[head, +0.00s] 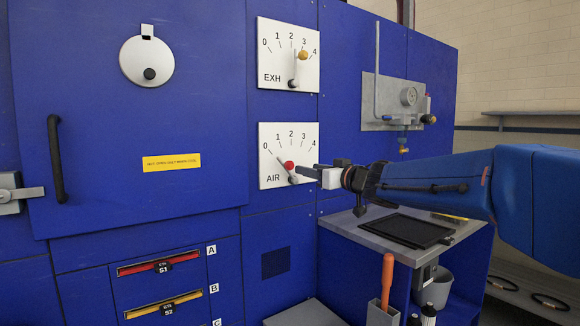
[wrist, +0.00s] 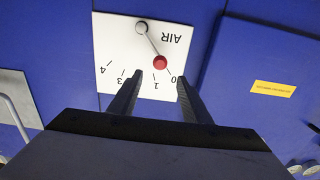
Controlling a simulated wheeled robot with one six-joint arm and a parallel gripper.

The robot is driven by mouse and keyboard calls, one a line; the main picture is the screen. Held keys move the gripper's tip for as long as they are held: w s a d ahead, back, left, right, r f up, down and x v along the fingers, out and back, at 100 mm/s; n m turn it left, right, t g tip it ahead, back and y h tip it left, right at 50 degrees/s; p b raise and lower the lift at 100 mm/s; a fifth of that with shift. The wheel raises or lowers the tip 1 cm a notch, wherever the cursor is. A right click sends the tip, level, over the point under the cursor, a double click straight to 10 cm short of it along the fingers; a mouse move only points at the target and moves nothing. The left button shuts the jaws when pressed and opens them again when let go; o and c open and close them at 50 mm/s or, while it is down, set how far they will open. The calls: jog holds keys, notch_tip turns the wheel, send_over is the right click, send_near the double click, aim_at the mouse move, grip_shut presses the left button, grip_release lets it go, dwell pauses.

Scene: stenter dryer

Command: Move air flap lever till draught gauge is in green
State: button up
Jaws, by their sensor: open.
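The air flap lever has a red knob (head: 289,165) and sits on the white AIR plate (head: 267,142), which is numbered 0 to 4. It points between 0 and 1. In the wrist view the plate appears upside down, with the red knob (wrist: 160,62) in front of my gripper (wrist: 159,76). The open fingertips lie on either side of the knob in the picture; I cannot tell whether they touch it. In the head view my gripper (head: 302,171) reaches the plate from the right.
An EXH plate (head: 276,77) with a yellow-knobbed lever is above the AIR plate. A black door handle (head: 56,160) is at left. A grey shelf with a black tray (head: 408,230) lies below my arm. An orange-handled tool (head: 387,280) stands in front.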

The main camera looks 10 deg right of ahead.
aim_at(292, 165)
jog(key=x, duration=1.1)
jog(key=shift+w, duration=0.35)
jog(key=shift+c, duration=0.4)
grip_shut()
